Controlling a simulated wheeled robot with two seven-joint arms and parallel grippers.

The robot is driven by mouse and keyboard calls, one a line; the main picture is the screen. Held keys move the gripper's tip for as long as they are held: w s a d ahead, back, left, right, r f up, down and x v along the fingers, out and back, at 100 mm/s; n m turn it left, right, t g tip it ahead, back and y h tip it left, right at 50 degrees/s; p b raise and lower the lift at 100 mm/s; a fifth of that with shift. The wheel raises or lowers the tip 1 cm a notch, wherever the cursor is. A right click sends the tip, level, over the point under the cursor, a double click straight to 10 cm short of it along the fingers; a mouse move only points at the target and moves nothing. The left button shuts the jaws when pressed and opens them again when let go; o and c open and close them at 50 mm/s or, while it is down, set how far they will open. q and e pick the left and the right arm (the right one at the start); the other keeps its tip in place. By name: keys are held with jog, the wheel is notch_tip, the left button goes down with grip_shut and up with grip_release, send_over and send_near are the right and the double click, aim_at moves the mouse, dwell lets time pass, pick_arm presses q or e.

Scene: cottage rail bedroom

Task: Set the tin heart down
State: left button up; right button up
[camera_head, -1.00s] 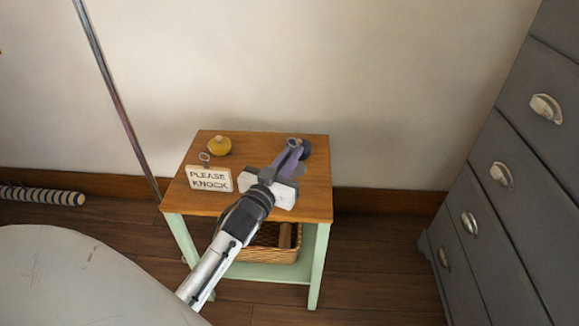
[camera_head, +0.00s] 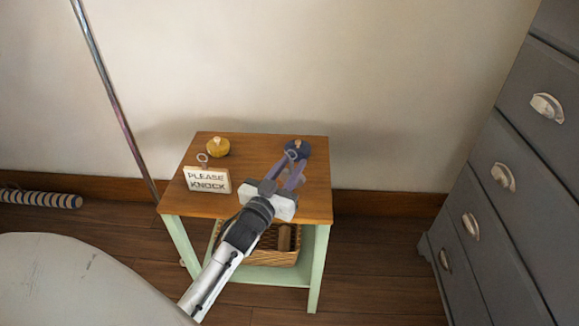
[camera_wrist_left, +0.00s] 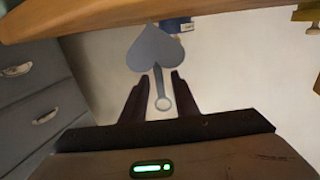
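The grey tin heart (camera_wrist_left: 155,48) shows in the left wrist view with its stem and ring running back between my fingers. In the head view I see its ring (camera_head: 291,155) over the right part of the wooden table top (camera_head: 250,150); its body is hard to make out there. My left gripper (camera_head: 291,168) is open, and its fingers also show in the left wrist view (camera_wrist_left: 161,78) on both sides of the stem, with gaps. I cannot tell whether the heart's point touches the table. My right gripper is not in view.
A dark blue round pot (camera_head: 304,145) sits just behind the ring. A yellow pot (camera_head: 218,147) and a "PLEASE KNOCK" sign (camera_head: 207,181) stand on the table's left. A wicker basket (camera_head: 262,252) is below. Grey drawers (camera_head: 500,220) stand right.

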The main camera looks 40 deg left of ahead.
pick_arm(q)
jog(key=shift+r, duration=0.25)
jog(key=s+d+p, duration=0.2)
jog(key=s, duration=0.9)
jog(key=s+d+f+m+g+h, duration=0.4)
jog(key=s+d+f+g, duration=0.5)
jog(key=s+d+f, duration=0.7)
jog(key=d+h, duration=0.2)
jog(key=shift+s+d+f, duration=0.15)
jog(key=shift+d, duration=0.2)
